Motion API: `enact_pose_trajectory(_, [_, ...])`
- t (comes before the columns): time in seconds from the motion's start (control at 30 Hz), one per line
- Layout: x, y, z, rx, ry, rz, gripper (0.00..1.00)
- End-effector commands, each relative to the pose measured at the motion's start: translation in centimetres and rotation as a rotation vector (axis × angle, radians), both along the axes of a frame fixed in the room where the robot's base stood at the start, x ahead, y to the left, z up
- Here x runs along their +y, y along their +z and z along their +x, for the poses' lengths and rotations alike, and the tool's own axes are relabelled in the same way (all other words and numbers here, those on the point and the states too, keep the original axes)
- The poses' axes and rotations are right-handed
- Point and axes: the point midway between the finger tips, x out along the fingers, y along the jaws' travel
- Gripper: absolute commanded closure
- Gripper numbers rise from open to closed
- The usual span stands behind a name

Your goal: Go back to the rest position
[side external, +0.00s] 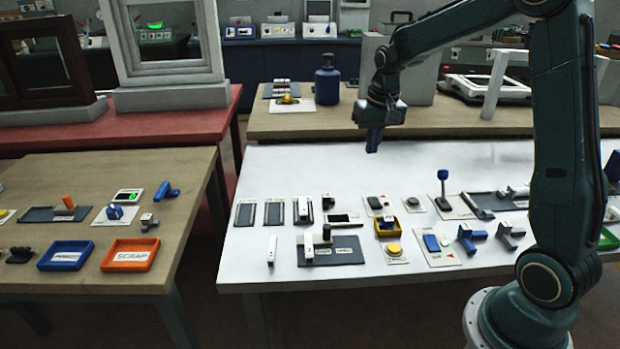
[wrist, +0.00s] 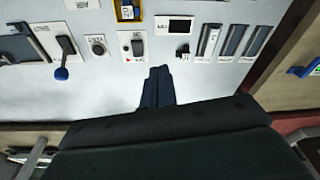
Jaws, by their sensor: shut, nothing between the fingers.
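My gripper (side external: 374,139) hangs above the back part of the white table (side external: 300,170), pointing down. Its dark blue fingers are together with nothing between them. In the wrist view the shut fingers (wrist: 158,88) point toward the row of controls on the white table, with bare white surface around them. The fingers are apart from every object on the table.
A joystick with a blue knob (side external: 443,175), a yellow bin (side external: 389,227) and a yellow button (side external: 393,248) are on the white table. A blue bottle (side external: 327,85) stands on the wooden table behind. The white table's back left is clear.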

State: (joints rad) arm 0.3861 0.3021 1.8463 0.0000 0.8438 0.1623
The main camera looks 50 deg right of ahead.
Motion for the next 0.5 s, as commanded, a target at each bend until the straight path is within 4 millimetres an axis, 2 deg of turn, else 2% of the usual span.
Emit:
enact_pose_trajectory(0.03, [1.0, 1.1, -0.6, -0.015, 0.022, -0.007, 1.0])
enact_pose_trajectory(0.2, [3.9, 3.9, -2.8, -0.051, 0.088, -0.024, 1.0])
enact_pose_trajectory(0.5, [8.4, 7.5, -7.5, -0.119, 0.203, -0.052, 1.0])
